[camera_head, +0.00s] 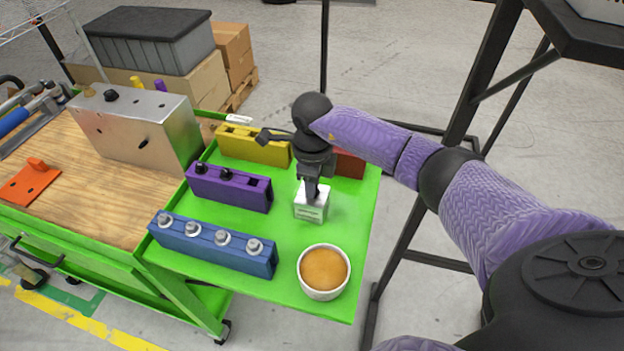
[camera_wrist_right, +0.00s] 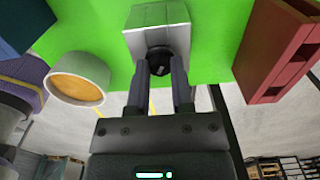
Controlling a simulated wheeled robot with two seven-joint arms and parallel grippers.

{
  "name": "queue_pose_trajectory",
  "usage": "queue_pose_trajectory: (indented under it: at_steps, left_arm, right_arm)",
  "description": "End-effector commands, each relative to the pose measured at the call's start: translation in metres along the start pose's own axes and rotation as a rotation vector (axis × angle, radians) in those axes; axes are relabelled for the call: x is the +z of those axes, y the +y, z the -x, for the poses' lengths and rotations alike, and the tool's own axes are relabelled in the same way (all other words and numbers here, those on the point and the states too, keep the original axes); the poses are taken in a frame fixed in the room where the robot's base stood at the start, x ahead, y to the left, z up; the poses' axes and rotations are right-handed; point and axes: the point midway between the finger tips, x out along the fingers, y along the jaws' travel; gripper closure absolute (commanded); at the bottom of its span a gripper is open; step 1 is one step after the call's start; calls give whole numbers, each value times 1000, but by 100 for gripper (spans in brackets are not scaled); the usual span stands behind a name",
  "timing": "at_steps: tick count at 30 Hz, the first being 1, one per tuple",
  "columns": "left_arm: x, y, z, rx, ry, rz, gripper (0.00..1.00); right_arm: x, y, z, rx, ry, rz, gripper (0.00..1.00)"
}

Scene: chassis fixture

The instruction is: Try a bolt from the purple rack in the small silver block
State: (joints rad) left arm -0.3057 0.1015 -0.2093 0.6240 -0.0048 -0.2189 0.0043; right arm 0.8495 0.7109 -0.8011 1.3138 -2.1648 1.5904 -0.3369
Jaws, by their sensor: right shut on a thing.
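The purple rack (camera_head: 225,197) sits on the green shelf, with black bolts (camera_head: 198,168) in its left and middle places and an open hole at its right end. The small silver block (camera_head: 310,211) stands to its right; it also shows in the right wrist view (camera_wrist_right: 150,18). My right gripper (camera_head: 312,192) points down over the block, shut on a black bolt (camera_wrist_right: 160,66). The bolt's head is between the fingertips, against the block's top face. How deep its shank sits is hidden. My left gripper is not in view.
A blue rack (camera_head: 205,245) with silver bolts and a white bowl with an orange-brown surface (camera_head: 324,273) stand in front. A yellow rack (camera_head: 250,147) and a red rack (camera_wrist_right: 280,50) are behind. A large silver block (camera_head: 140,130) stands on the wooden top at left.

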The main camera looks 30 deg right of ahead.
Motion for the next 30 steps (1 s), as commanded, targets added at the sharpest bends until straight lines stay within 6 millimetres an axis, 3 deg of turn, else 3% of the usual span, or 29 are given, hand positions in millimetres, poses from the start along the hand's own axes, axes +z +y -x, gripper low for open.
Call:
queue_pose_trajectory:
  at_steps: [10,11,16,24,30]
  left_arm:
    - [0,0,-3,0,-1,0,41]
    - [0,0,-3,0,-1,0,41]
    - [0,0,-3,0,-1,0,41]
    - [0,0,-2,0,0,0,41]
    - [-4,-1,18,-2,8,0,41]
  right_arm:
    - [0,0,-4,0,0,0,100]
    - [0,0,-4,0,0,0,66]
    - [0,0,-4,0,0,0,31]
    - [0,0,-2,0,0,0,31]
    - [0,0,23,-2,-2,0,31]
